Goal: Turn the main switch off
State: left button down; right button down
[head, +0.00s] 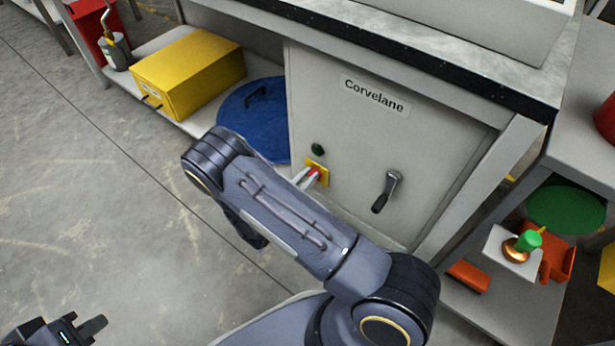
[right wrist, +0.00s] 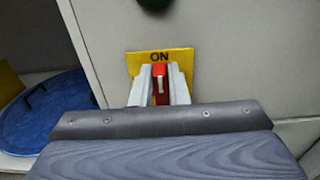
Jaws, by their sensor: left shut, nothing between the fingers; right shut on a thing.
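The main switch is a red handle (right wrist: 158,84) on a yellow plate (right wrist: 178,58) marked ON at its top. In the right wrist view the red handle stands upright, with a white mark on it. My right gripper (right wrist: 160,85) is shut on the red handle, one pale finger on each side. In the head view the yellow plate (head: 317,169) is on the grey cabinet front, and my right arm covers part of the area before it. My left gripper (head: 88,328) is at the bottom left, shut and empty, away from the cabinet.
A dark green round button (head: 318,149) is above the switch, and a grey lever handle (head: 387,190) is to its right on the cabinet (head: 440,150) labelled Corvelane. A blue round lid (head: 240,120) and a yellow box (head: 190,75) are on the left shelf. The floor at left is clear.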

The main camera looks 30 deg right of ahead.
jog(key=shift+n, duration=0.3)
jog(key=shift+w+a+f+n+p, duration=0.15)
jog(key=shift+w+f+n+p, duration=0.25)
jog(key=shift+n, duration=2.45)
jog(key=shift+w+a+f+n+p, duration=0.15)
jog(key=shift+w+f+n+p, duration=0.2)
jog(key=shift+n, duration=2.55)
jog(key=shift+w+a+f+n+p, duration=0.15)
jog(key=shift+w+f+n+p, duration=0.25)
jog(key=shift+n, duration=2.45)
jog(key=shift+s, duration=0.1)
jog(key=c, duration=1.4)
grip_release()
